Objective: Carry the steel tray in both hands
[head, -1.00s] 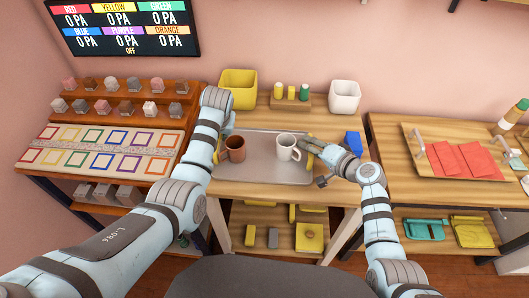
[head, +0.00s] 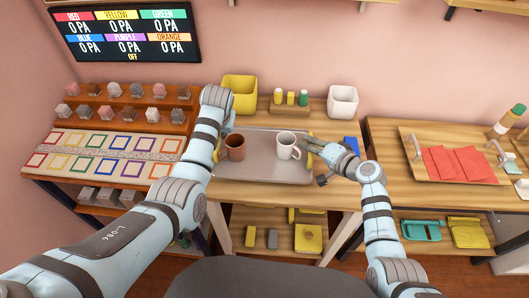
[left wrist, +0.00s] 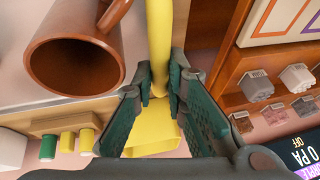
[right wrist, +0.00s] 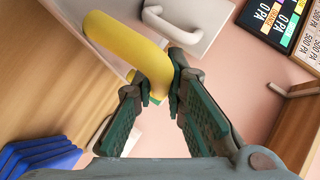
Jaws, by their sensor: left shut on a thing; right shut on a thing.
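The grey steel tray (head: 262,172) is level in front of the wooden table's middle, with a yellow handle at each end. A brown mug (head: 235,148) and a white mug (head: 287,146) stand upright on it. My left gripper (left wrist: 160,88) is shut on the left yellow handle (left wrist: 160,35); in the head view my arm partly hides that grip. My right gripper (right wrist: 160,92) is shut on the right yellow handle (right wrist: 115,40). In the head view my right gripper (head: 312,147) is at the tray's right end. Whether the tray clears the table is hard to tell.
Behind the tray stand a yellow bin (head: 239,94), several small bottles (head: 290,98) and a white bin (head: 343,101). A blue stack (head: 351,144) sits close right. A side table (head: 400,188) at right holds a wooden board; a color-square board (head: 110,150) is at left.

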